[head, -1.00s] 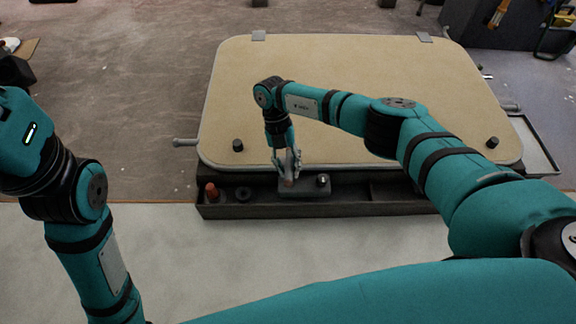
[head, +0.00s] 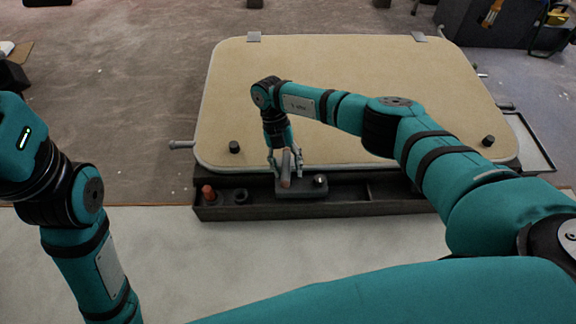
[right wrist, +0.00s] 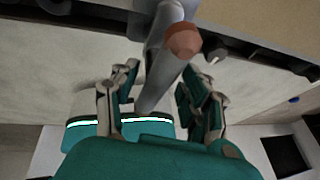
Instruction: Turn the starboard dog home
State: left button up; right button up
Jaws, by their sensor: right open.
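The beige hatch panel (head: 350,70) lies beyond a dark tray. A metal lever (head: 182,144) sticks out from its left side and a smaller one (head: 505,106) from its right side. Which is the starboard dog is not marked. My right gripper (head: 285,160) is open above the tray, pointing down. A grey rod with a brownish end (head: 286,180) stands between its fingers. In the right wrist view the open fingers (right wrist: 163,74) are on either side of this rod (right wrist: 164,75); I cannot tell whether they touch it. My left gripper is out of view.
The dark tray (head: 390,207) holds a red-topped piece (head: 208,193), a black ring (head: 241,196) and a block with a shiny round peg (head: 320,181). Black knobs sit at the panel's front left (head: 235,147) and front right (head: 488,141). A shallow pale tray (head: 530,145) lies at right.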

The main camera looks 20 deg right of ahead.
jog(key=v, duration=1.1)
jog(key=shift+w+r, duration=0.2)
jog(key=shift+r, duration=0.2)
jog(key=shift+o, duration=0.3)
